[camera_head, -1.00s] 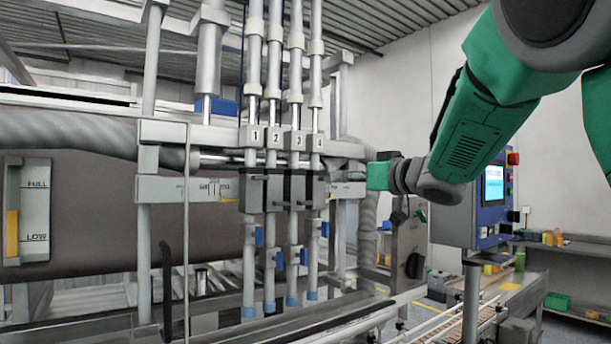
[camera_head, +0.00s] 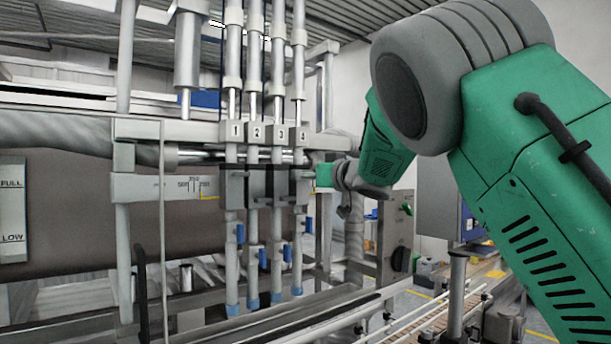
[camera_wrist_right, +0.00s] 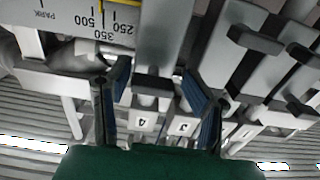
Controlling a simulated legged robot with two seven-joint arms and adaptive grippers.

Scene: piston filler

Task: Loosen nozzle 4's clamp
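Nozzle 4 (camera_head: 298,225) is the rightmost of the numbered filler nozzles, under its "4" label (camera_head: 301,136). Its grey clamp block (camera_head: 298,188) sits below the label, partly hidden by my gripper. My right gripper (camera_head: 311,178) reaches the clamp block from the right; its fingers are hard to make out in the head view. In the right wrist view, its blue-padded fingers (camera_wrist_right: 155,72) are spread on either side of a grey upright part with a dark bar (camera_wrist_right: 152,84). The "4" label (camera_wrist_right: 142,122) shows beyond, upside down. Contact cannot be told. My left gripper is not in view.
Nozzles 1 to 3 and their clamps (camera_head: 256,188) stand close together on the left. A scale plate (camera_head: 180,188) runs left of them; its numbers (camera_wrist_right: 85,22) show in the wrist view. A conveyor (camera_head: 435,318) runs at lower right.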

